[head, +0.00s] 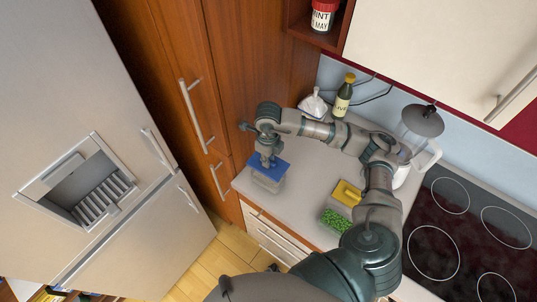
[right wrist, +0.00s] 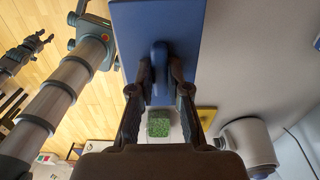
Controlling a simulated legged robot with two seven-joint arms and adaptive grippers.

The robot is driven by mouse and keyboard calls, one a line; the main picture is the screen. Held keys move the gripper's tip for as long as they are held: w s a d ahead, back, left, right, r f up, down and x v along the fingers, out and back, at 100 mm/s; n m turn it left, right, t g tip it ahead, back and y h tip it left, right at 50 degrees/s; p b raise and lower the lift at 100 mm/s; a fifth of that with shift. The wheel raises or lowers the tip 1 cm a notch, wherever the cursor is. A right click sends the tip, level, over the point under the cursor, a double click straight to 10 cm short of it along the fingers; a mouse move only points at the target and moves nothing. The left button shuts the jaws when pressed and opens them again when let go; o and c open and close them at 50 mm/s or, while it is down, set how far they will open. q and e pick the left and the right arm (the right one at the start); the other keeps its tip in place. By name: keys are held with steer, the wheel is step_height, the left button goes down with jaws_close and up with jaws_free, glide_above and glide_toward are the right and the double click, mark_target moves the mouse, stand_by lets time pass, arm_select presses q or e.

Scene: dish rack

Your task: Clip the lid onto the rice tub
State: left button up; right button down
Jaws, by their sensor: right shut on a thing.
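My right gripper (head: 267,161) is shut on the raised grip of a blue lid (head: 283,171), pointing down from above. In the right wrist view its two fingers (right wrist: 161,84) close on either side of the blue lid's grip (right wrist: 160,60). A clear tub with pale contents, the rice tub (head: 266,184), stands right below the lid near the counter's left end. The lid covers the tub's top, and I cannot tell whether it is seated or slightly above the rim.
A tub of green peas (head: 335,221) and a yellow lid (head: 347,193) are on the counter (head: 312,178) to the right. A white jug (head: 411,165) and the black hob (head: 470,235) are farther right.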

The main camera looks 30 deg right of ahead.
steer(key=shift+d+f, duration=0.1)
steer(key=shift+d, duration=0.3)
steer(key=shift+d+f+b, duration=0.1)
steer(key=shift+b, duration=0.25)
steer(key=f+b, duration=0.1)
steer(key=a+f+b, duration=0.1)
steer(key=f+b, duration=0.1)
steer(key=shift+a, duration=0.3)
steer(key=shift+a+f+b, duration=0.2)
steer(key=shift+f+b, duration=0.4)
steer(key=shift+f, duration=0.1)
steer(key=shift+d+f+b, duration=0.2)
steer(key=shift+d+b, duration=0.05)
steer(key=shift+d, duration=0.2)
steer(key=shift+d+f+b, duration=0.2)
steer(key=shift+d+b, duration=0.05)
steer(key=shift+d, duration=0.2)
